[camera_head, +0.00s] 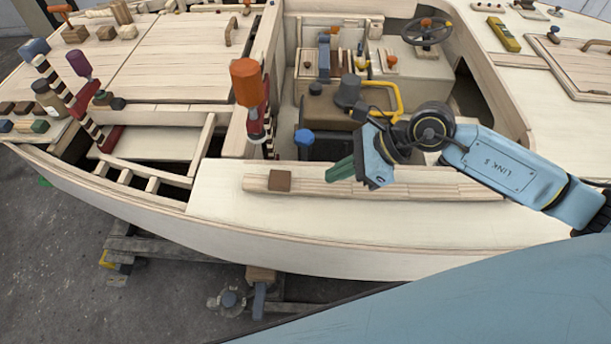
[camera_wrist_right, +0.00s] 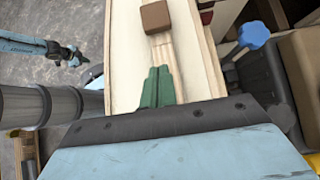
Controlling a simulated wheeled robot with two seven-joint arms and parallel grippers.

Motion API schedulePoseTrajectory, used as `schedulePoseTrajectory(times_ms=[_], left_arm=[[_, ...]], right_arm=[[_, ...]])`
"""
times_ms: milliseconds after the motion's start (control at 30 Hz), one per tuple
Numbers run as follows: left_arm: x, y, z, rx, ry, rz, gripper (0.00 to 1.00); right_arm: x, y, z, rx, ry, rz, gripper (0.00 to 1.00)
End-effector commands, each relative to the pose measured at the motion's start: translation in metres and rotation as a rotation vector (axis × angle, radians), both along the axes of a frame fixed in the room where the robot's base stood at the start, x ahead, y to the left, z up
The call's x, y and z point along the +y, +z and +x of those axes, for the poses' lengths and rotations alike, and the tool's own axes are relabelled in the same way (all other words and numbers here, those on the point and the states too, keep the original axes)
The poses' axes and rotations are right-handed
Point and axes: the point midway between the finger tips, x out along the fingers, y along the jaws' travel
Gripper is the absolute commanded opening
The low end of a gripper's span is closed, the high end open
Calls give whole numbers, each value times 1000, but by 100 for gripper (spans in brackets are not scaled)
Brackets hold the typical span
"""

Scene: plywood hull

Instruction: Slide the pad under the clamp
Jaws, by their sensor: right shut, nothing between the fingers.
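The pad appears to be a small brown block (camera_head: 280,181) lying on a pale wooden strip along the near side deck. It also shows in the right wrist view (camera_wrist_right: 155,17), ahead of my fingers. The clamp with an orange handle (camera_head: 246,82) and red body stands at the deck edge behind and left of the block; its lower end is partly hidden. My right gripper (camera_head: 341,170) has its green fingers closed and empty, to the right of the block and apart from it. In the right wrist view, a small blue arm at upper left seems to be my left one; its fingers are too small to tell.
The wooden strip (camera_head: 420,189) continues right beneath my right arm. A blue knob (camera_head: 304,138) stands at the cockpit edge behind my gripper. More striped clamps (camera_head: 72,90) stand at the left. An open slatted frame (camera_head: 145,176) lies left of the side deck.

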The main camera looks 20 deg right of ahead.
Motion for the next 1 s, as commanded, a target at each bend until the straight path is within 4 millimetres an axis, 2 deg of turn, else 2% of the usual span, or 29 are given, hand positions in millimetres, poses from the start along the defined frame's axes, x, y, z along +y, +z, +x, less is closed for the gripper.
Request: schedulePoseTrajectory(times_ms=[33,167,400,867,1000], left_arm=[[0,-1,1,-1,0,0,0],[0,-3,1,-2,-1,1,0],[0,-1,2,-2,-1,1,0],[0,-1,1,-1,-2,1,0],[0,-1,1,-1,-2,1,0]], right_arm=[[10,-8,3,0,1,5,0],[27,-26,10,0,1,3,0],[53,-23,21,-1,1,-1,0],[59,-23,23,0,1,-1,0],[71,-23,28,-3,1,1,0]])
